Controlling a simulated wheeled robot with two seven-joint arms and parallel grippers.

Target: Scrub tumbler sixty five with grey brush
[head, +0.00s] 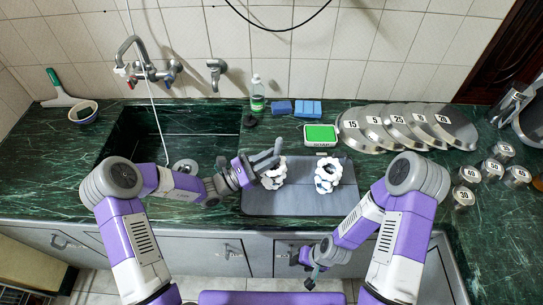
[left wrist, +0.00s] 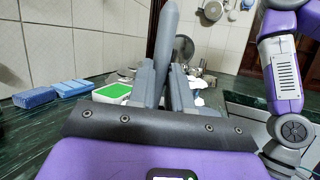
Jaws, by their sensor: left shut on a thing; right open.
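My left gripper (head: 256,167) is shut on a long grey thing, which looks like the grey brush, above the left part of the grey mat (head: 305,203). In the left wrist view the grey brush (left wrist: 167,38) sticks up between the fingers. My right gripper (head: 318,265) is open and low, in front of the counter edge. Several small metal tumblers stand at the right, among them tumblers marked 40 (head: 467,176), 50 (head: 517,177) and 30 (head: 462,197). I cannot read a 65 on any of them.
Two white lumpy rings, left (head: 273,175) and right (head: 327,176), lie on the mat. Behind are a green soap box (head: 320,134), blue sponges (head: 308,107) and a bottle (head: 257,94). Numbered metal lids (head: 362,130) lie right of it. The sink (head: 150,140) is left.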

